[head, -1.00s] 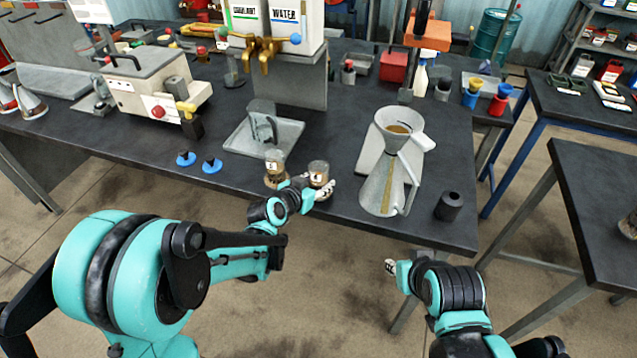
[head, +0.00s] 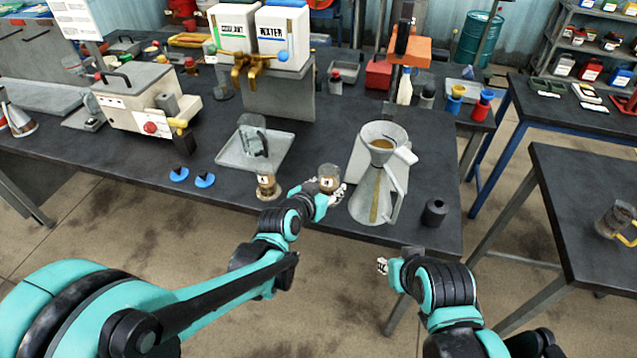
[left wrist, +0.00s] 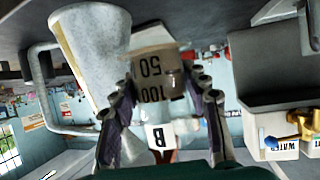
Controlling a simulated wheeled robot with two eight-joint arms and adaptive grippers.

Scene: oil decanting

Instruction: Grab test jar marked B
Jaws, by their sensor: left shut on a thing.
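The jar marked B (head: 329,177) is a small clear jar with brown contents. My left gripper (head: 324,194) is shut on it near the bench's front edge. In the left wrist view the jar (left wrist: 153,64) appears upside down between the two fingers (left wrist: 160,105), with a B label and 50 and 100 marks. A second, similar jar (head: 268,187) stands on the bench to the left; its letter is too small to read. My right gripper (head: 383,265) is in front of the bench, away from both jars; its finger state is unclear.
A metal funnel jug (head: 378,185) stands just right of the held jar, with a black cylinder (head: 434,212) beyond it. A grey tray (head: 268,155) and two blue-based pieces (head: 204,180) are to the left. A side table (head: 590,190) holds a glass mug (head: 614,220).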

